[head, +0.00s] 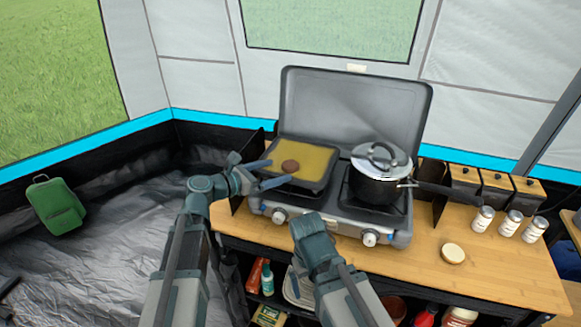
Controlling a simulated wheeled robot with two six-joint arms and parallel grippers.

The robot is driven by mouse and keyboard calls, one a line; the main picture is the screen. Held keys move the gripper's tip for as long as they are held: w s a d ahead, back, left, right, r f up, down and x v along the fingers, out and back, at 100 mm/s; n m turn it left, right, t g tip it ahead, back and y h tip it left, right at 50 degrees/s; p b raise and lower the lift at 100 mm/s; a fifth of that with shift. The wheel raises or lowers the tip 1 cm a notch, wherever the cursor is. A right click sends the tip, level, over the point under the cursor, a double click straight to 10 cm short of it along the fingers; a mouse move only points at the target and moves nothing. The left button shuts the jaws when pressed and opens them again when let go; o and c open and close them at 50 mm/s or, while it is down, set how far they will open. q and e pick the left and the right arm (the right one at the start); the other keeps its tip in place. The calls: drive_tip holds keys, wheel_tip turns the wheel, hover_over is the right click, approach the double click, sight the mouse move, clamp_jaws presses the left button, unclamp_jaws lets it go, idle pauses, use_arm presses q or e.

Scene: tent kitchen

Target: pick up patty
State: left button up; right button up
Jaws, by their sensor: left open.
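The patty (290,166) is a small round brown disc. It lies on the yellow surface of a dark square pan (316,184) on the stove's left burner. My left gripper (268,174) is open, with its two blue-grey fingers spread at the pan's left edge.
The camping stove (340,227) has a raised grey lid (355,108). A lidded pot (376,188) stands on the right burner, its handle pointing right. Several shakers (508,224) and a small round item (453,252) stand on the wooden counter (490,275). The counter's front right is mostly clear.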

sight(286, 166)
use_arm(q)
drive_tip(key=x, duration=0.4)
drive_tip(key=shift+d+r, duration=0.15)
drive_tip(key=shift+c, duration=0.2)
drive_tip(key=c, duration=1.3)
drive_tip(key=shift+c, duration=0.2)
drive_tip(key=shift+r, duration=0.2)
